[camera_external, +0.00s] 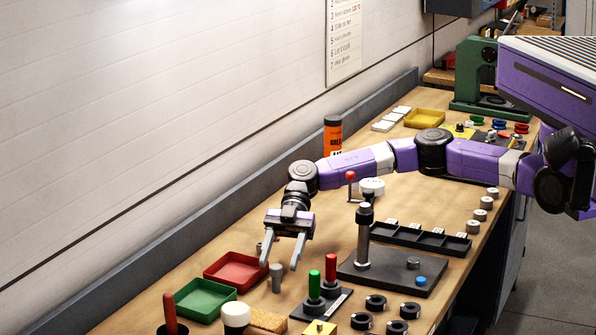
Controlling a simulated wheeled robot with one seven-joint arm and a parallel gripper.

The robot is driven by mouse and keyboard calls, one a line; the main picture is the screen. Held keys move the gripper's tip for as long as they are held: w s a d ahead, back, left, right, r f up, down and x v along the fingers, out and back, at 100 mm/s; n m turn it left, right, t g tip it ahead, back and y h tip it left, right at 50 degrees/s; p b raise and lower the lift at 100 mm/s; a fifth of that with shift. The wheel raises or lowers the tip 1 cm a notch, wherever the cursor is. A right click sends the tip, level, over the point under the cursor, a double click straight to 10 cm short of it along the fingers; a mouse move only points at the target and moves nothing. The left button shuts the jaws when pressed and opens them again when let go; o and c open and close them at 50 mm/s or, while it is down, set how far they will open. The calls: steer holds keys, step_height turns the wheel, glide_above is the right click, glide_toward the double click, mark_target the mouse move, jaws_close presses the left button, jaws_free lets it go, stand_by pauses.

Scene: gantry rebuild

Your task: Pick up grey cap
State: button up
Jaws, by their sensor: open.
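My gripper (279,264) points down with its two fingers spread and nothing held between them. A small upright grey cylinder (276,280) stands on the bench just below and between the fingertips, in line with them in this view; I cannot tell the exact gap. Other grey pieces could also be the grey cap: a row of short grey round pieces (480,215) along the bench's right edge, and a small grey round piece (413,262) on the black plate (385,276). I cannot tell which one is the cap.
A red tray (236,285) and a green tray (206,314) lie left of the gripper. Green and red handles (331,268) stand close on its right. Several black rings (376,303) lie at front right. An orange can (333,138) stands behind the arm.

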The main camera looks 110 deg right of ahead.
mark_target(276, 266)
steer(key=x, duration=0.3)
steer(key=shift+w+a, duration=0.15)
jaws_close()
steer(key=shift+r, duration=0.1)
